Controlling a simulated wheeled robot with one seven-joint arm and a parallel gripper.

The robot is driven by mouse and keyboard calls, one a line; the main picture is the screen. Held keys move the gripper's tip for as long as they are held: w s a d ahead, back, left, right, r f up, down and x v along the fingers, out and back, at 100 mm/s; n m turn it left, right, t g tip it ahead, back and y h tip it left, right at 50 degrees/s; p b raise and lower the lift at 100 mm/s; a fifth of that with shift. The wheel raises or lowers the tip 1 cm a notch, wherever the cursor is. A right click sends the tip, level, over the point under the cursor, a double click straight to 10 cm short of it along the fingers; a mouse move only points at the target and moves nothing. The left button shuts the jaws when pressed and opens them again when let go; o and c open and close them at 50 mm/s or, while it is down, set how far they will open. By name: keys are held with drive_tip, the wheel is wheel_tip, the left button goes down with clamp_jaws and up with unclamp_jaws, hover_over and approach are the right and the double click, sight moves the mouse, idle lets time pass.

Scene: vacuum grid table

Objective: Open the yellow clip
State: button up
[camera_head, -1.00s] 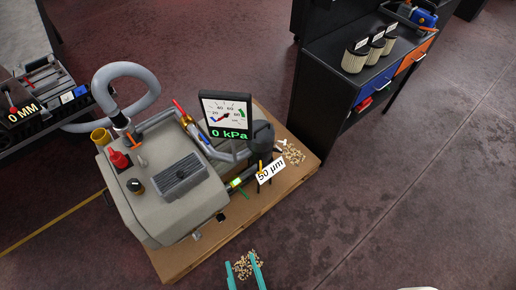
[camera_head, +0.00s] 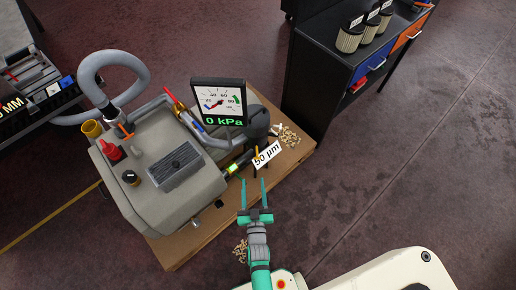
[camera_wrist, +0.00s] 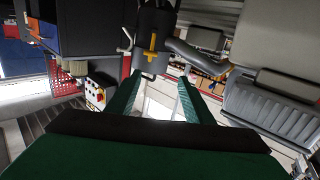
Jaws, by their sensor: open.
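The yellow clip (camera_head: 257,153) is a small upright strip on the side of the dark filter canister (camera_head: 257,124), partly behind the "50 µm" label. In the wrist view the yellow clip (camera_wrist: 152,46) stands out on the canister's dark body, just above and left of the gap between my fingers. My gripper (camera_head: 253,182) is teal, open and empty. Its fingers point toward the canister, and its tips look short of the clip. In the wrist view both fingers of my gripper (camera_wrist: 160,78) are spread. Whether the clip is latched is too small to tell.
The canister is beside a grey vacuum unit (camera_head: 150,205) on a wooden pallet (camera_head: 180,252). A gauge (camera_head: 220,102) reading 0 kPa stands behind. Grey hoses run close by. Loose chips (camera_head: 289,136) lie right of the canister. A dark cabinet (camera_head: 310,90) stands right; open floor lies in front.

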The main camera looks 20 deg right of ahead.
drive_tip(key=h, duration=0.1)
approach(257, 149)
wheel_tip(257, 149, down, 2)
drive_tip(key=shift+m, duration=0.4)
drive_tip(key=x, duration=1.1)
drive_tip(key=shift+d, duration=0.1)
clamp_jaws()
drive_tip(key=shift+w, duration=0.1)
